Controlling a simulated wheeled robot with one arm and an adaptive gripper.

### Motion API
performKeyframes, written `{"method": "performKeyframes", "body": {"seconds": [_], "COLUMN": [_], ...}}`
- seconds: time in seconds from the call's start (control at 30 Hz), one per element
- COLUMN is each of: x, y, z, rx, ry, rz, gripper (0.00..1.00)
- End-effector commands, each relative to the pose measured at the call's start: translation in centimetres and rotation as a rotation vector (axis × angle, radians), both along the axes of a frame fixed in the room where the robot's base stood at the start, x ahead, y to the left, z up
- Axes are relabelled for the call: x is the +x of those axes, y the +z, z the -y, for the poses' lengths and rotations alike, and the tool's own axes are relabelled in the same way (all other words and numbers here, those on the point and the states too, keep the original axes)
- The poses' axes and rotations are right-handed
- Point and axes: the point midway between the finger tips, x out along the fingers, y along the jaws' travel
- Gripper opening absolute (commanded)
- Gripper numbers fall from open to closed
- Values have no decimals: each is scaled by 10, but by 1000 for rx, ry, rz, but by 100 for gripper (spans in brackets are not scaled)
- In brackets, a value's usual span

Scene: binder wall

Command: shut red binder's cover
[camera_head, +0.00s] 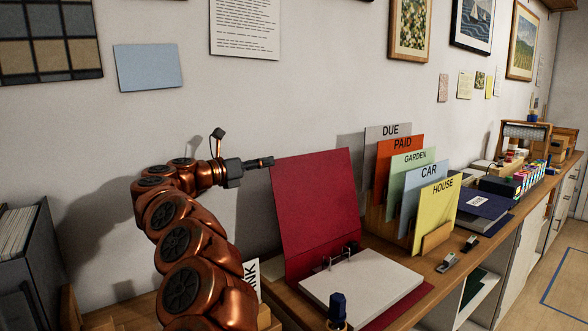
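The red binder lies on the wooden counter with its cover (318,205) standing up, leaning slightly back toward the wall. White paper (362,281) lies in its open body beside the metal rings (340,257). My gripper (270,162) is at the upper left edge of the cover, pointing right, with its tip very near or touching that edge. Its fingers show as one slim dark bar, seen from the side; I cannot see whether there is a gap between them. Nothing shows held in it.
Upright file cards (411,180) in a wooden holder stand right of the cover. A dark blue stamp-like object (337,308) stands at the paper's front edge. A dark blue binder (482,211) lies farther right. A grey file box (32,255) stands at left.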

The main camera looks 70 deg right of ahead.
Motion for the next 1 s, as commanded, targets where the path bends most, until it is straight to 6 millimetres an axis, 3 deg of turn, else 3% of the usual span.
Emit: {"method": "performKeyframes", "body": {"seconds": [0.03, 0.27, 0.7, 1.0], "x": [-8, -8, -37, -42], "y": [-16, -8, -7, -8], "z": [2, 7, 57, 69], "rx": [17, 11, 11, 11], "ry": [-35, -21, -22, -15], "rz": [10, 9, 6, 6], "gripper": [28, 28, 28, 28]}}
